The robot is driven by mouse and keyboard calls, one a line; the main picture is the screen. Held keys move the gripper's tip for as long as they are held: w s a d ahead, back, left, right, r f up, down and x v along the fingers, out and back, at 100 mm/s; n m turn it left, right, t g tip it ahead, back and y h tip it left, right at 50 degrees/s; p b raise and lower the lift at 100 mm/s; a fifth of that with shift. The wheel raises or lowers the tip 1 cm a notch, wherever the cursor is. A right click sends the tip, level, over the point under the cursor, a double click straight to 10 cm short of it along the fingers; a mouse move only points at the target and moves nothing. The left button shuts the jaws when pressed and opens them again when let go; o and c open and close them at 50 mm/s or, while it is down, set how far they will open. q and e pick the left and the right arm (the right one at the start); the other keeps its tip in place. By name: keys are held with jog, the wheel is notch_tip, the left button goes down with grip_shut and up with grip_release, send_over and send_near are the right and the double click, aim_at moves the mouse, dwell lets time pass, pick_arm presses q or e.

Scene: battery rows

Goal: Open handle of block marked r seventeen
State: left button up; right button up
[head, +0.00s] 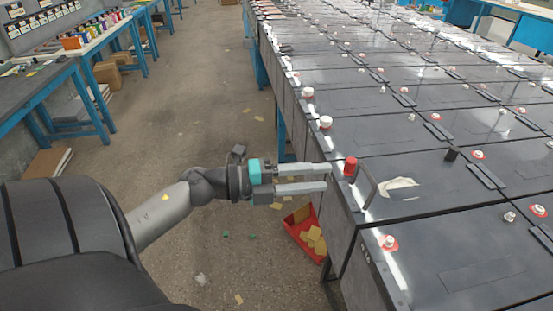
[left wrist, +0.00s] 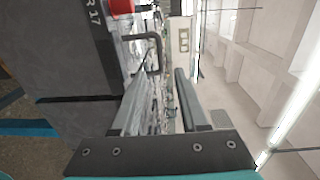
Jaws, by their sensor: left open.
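The block marked R 17 (left wrist: 65,60) shows in the left wrist view, turned sideways, with its white label on the side face. In the head view its dark top (head: 435,180) carries a red cap (head: 350,166) at the near left edge. Beside the cap is a thin dark handle (head: 371,186), which appears to stand up off the top. The handle also shows in the left wrist view (left wrist: 156,44), just past the fingers. My left gripper (head: 328,178) is open, level, just left of the cap and handle, with nothing seen between its fingers. My right gripper is out of view.
Rows of similar dark blocks (head: 330,68) with white caps and flat handles fill the right side. A red bin (head: 300,236) with yellowish pieces is on the floor below my gripper. Blue-legged benches (head: 45,85) stand at left. The aisle floor (head: 195,90) between is mostly clear.

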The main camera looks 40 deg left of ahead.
pick_arm(q)
jog(key=v, duration=0.7)
dwell(0.4)
